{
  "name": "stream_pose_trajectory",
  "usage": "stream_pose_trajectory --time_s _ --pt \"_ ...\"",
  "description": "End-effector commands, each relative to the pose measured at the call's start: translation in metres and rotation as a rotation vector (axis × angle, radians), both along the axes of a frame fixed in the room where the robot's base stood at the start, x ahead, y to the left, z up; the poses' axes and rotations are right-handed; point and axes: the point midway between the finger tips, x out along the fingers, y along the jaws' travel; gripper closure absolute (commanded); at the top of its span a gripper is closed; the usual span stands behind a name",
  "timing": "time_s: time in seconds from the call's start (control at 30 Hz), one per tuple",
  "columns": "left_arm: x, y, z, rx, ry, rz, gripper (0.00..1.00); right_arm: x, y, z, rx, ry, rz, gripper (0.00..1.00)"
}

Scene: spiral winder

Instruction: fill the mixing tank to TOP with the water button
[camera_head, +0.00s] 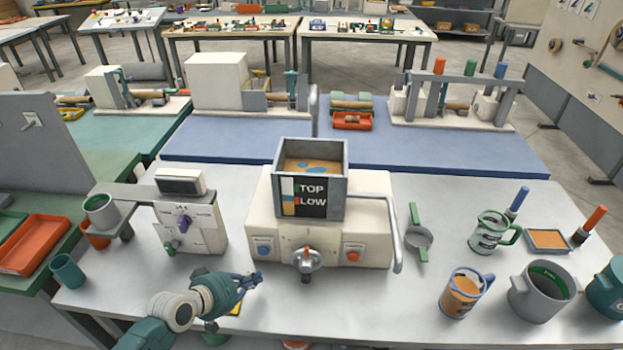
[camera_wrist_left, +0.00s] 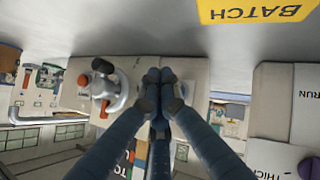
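The mixing tank (camera_head: 338,203) is a grey open box on a cream machine, holding brownish contents with blue patches. Its front carries a TOP/LOW label (camera_head: 312,198) beside a coloured strip; the exact level is hard to read. A blue button (camera_head: 264,249), likely the water button, is on the machine's front left. My left gripper (camera_head: 257,279) is in front of and below that button, apparently clear of it. In the left wrist view its fingertips (camera_wrist_left: 163,82) are together with nothing between them, and the blue button is hidden behind them. My right gripper is not in view.
A silver knob (camera_head: 306,261) and a red button (camera_head: 353,254) are right of the blue button. A cream control box (camera_head: 190,225) stands to the left. A bent grey pipe (camera_head: 393,235) runs down the machine's right. Mugs, including a clear one (camera_head: 466,292), stand at the right.

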Motion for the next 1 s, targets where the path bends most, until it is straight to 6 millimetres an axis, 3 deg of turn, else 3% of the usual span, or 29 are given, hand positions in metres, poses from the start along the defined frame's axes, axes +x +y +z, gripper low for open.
stream_pose_trajectory --time_s 0.67,1.0 --pt "-0.002 0.0 0.0 -0.037 0.017 0.024 1.0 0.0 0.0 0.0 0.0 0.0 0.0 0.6" --pt "-0.029 -0.003 0.002 -0.504 0.254 0.325 1.0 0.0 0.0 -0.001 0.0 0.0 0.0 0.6"
